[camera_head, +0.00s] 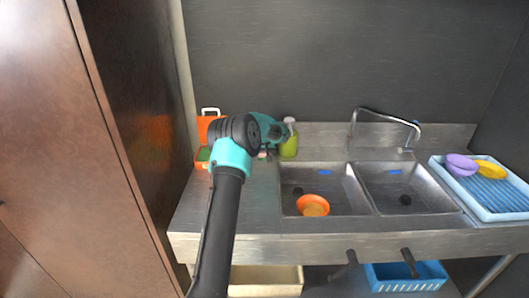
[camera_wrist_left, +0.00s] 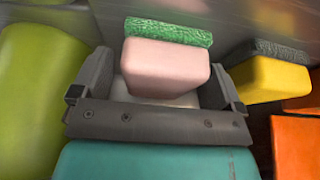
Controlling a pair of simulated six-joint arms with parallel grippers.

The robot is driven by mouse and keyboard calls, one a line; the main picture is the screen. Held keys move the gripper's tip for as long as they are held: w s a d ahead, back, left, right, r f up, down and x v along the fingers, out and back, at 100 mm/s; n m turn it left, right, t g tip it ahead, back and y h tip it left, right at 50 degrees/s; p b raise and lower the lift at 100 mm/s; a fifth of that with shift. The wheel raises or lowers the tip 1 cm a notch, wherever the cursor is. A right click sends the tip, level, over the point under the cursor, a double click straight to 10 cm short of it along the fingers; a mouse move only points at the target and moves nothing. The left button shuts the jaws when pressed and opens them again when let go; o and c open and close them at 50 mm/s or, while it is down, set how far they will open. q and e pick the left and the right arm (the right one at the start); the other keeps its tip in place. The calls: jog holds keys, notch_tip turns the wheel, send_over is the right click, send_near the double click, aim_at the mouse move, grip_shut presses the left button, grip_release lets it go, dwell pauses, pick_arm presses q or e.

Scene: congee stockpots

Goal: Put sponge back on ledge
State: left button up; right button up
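A pink sponge with a green scrubbing layer (camera_wrist_left: 165,65) is between the two fingers of my left gripper (camera_wrist_left: 160,85) in the left wrist view. The fingers stand wide apart, one on each side of it, with a narrow gap showing at the left finger; contact at the right finger is unclear. In the head view my left gripper (camera_head: 275,132) is at the back left of the counter, and a bit of the pink sponge (camera_head: 262,154) shows below it. The steel ledge (camera_head: 330,134) runs along the back of the sink. My right gripper is not in view.
A green bottle (camera_head: 289,142) stands close beside the gripper. A yellow sponge with a dark layer (camera_wrist_left: 270,75) is on the other side. An orange container (camera_head: 209,122) is at left. Two basins, one with an orange bowl (camera_head: 312,204), and a blue rack (camera_head: 490,200) lie right.

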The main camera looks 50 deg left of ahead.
pick_arm(q)
jog(key=v, duration=1.2)
jog(key=shift+r, duration=0.2)
jog(key=shift+w, duration=0.1)
